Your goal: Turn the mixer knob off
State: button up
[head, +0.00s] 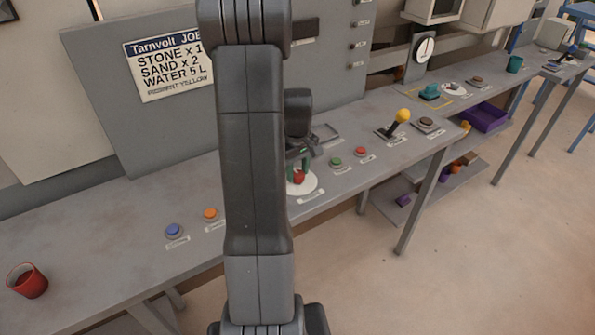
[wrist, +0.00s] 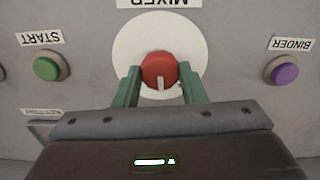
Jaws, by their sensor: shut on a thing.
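The mixer knob (wrist: 160,68) is red, with a white pointer mark that points down in the wrist view. It sits on a round white plate (wrist: 126,46) under an upside-down MIXER label. My gripper (wrist: 159,84) has its two green fingers on either side of the knob, shut on it. In the head view the red knob (head: 299,178) shows on the bench beside my arm, with the green fingers of my gripper (head: 298,169) at it. My arm hides part of the bench there.
A green START button (wrist: 46,68) and a purple BINDER button (wrist: 286,73) flank the knob. In the head view, a blue button (head: 174,230) and an orange button (head: 210,213) lie left of my arm. A yellow-balled lever (head: 403,115) stands right.

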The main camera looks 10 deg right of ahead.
aim_at(298, 173)
jog(key=n, duration=0.4)
jog(key=shift+n+b, duration=0.3)
jog(key=shift+n, duration=1.9)
jog(key=o, duration=1)
notch_tip(298, 173, up, 14)
